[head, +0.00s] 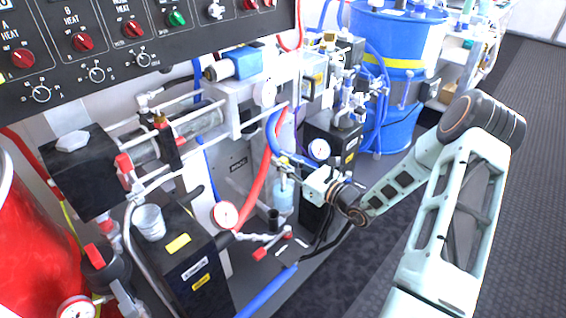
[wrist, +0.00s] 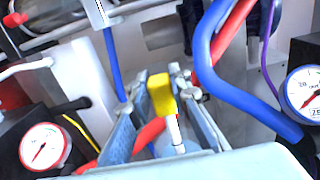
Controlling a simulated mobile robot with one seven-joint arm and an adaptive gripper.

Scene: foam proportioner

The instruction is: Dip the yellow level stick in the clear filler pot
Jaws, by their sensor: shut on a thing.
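The yellow level stick (wrist: 161,95) shows in the wrist view as a yellow handle with a thin white rod. My gripper (wrist: 155,88) is shut on it, the handle between the fingertips. In the head view my gripper (head: 291,165) is in among the machine's hoses, and the stick is too small to make out. A clear, bluish pot (head: 284,198) stands just below my gripper there. In the wrist view the rod runs toward a pale blue surface between the fingers. I cannot tell whether its tip is inside the pot.
Blue and red hoses (head: 272,150) pass close beside my gripper. Pressure gauges (head: 318,149) (head: 225,214) sit on both sides. A black box with a small translucent cup (head: 149,222) stands at left, and a blue drum (head: 392,60) at back right. Open floor lies right.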

